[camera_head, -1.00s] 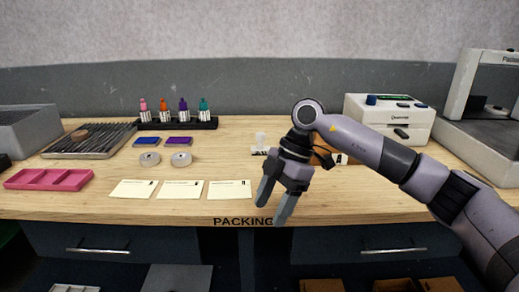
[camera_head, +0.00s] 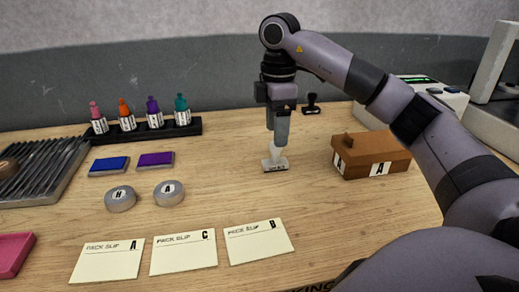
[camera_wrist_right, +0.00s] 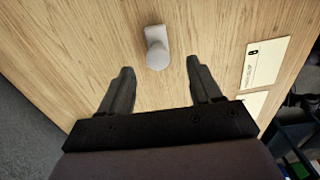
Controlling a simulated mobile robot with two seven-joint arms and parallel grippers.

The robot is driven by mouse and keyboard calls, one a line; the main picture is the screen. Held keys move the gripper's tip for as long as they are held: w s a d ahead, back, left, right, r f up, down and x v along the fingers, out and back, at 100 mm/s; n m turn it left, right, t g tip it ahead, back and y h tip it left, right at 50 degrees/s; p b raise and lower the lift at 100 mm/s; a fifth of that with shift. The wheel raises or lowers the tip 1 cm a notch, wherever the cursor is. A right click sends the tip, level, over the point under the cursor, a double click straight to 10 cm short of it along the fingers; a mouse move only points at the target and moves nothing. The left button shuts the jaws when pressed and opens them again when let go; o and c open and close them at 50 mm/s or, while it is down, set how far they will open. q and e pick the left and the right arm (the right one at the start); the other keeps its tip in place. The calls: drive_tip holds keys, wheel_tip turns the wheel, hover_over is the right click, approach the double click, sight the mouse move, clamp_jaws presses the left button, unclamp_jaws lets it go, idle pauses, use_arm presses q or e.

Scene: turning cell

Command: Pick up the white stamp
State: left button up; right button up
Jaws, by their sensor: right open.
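The white stamp (camera_head: 275,164) stands upright on the wooden table, with dark print on its base. It also shows in the right wrist view (camera_wrist_right: 156,50), its round knob in line with the gap between my fingers. My right gripper (camera_head: 279,138) points down at the stamp, its fingers overlapping the top of the handle in the head view. In the right wrist view the two fingers (camera_wrist_right: 160,68) are apart with nothing between them, the knob just past their tips. My left gripper is in no frame.
A brown box (camera_head: 372,155) stands to the right of the stamp, and a dark stamp (camera_head: 311,104) stands behind. Round tins (camera_head: 169,193), ink pads (camera_head: 155,159) and a bottle rack (camera_head: 190,127) are to the left. Pack slips (camera_head: 258,241) lie in front.

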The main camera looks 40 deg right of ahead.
sight(276, 152)
drive_tip(key=shift+w+f, duration=0.15)
drive_tip(key=shift+f, duration=0.1)
wheel_tip(276, 152, down, 7)
drive_tip(key=shift+d+r, duration=0.1)
drive_tip(key=shift+r, duration=0.1)
drive_tip(key=c, duration=1.2)
